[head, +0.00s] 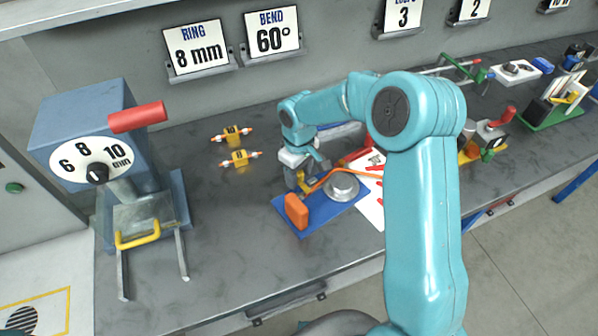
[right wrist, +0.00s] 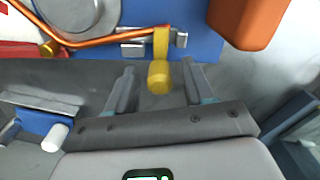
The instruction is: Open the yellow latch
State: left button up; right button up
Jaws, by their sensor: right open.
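The yellow latch (right wrist: 159,76) shows in the right wrist view as a flat strip ending in a round knob. It stands at the edge of the blue base plate (right wrist: 200,40), beside small grey metal blocks. My right gripper (right wrist: 157,70) is open, with one finger on each side of the knob and visible gaps between. In the head view the right gripper (head: 299,178) is lowered over the back left of the blue plate (head: 327,214), and the latch (head: 312,181) is partly hidden there. My left gripper is not in view.
On the blue plate are an orange handle (head: 296,211), a round grey disc (head: 341,186) and an orange rod (head: 322,179). Two small yellow parts (head: 236,158) lie behind. A blue ring machine (head: 85,115) stands left. The bench between is clear.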

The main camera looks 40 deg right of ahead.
jog(key=shift+s, duration=0.1)
jog(key=c, duration=0.3)
grip_shut()
jog(key=m+b, duration=0.2)
jog(key=m, duration=0.1)
jog(key=shift+f, duration=0.2)
jog(key=m+b, duration=0.3)
jog(key=m, duration=0.1)
jog(key=shift+m, duration=0.4)
jog(key=m+b, duration=0.1)
jog(key=m, duration=0.3)
jog(key=shift+m+b, duration=0.3)
jog(key=shift+b, duration=0.05)
jog(key=shift+r+m+b, duration=0.1)
jog(key=shift+m+b, duration=0.5)
jog(key=shift+m, duration=1.6)
